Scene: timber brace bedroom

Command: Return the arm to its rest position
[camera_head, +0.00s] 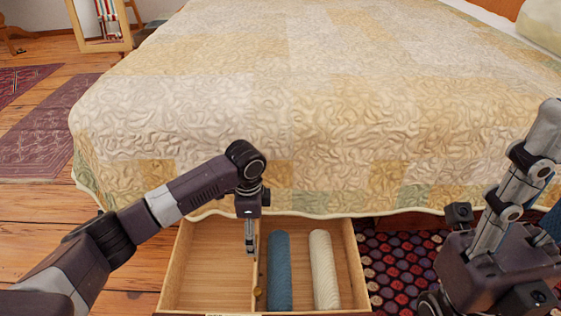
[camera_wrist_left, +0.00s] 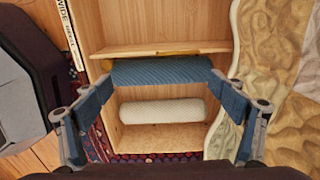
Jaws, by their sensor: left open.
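My left arm (camera_head: 175,200) reaches in from the left over an open wooden drawer (camera_head: 352,262) at the foot of the bed. My left gripper (camera_head: 250,250) points down near the drawer's divider, beside a blue roll (camera_head: 279,268). In the left wrist view, the open fingers of the left gripper (camera_wrist_left: 161,82) stand apart near the two ends of the blue roll (camera_wrist_left: 160,72). The roll rests in the drawer's right compartment. My right arm (camera_head: 500,215) is folded at the right; I cannot make out its gripper.
A cream roll (camera_head: 324,268) lies beside the blue one; the drawer's left compartment (camera_head: 208,262) looks empty. The quilted bed (camera_head: 290,110) fills the space behind. A patterned rug (camera_head: 400,265) lies right of the drawer. Wooden floor (camera_head: 35,220) is open at the left.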

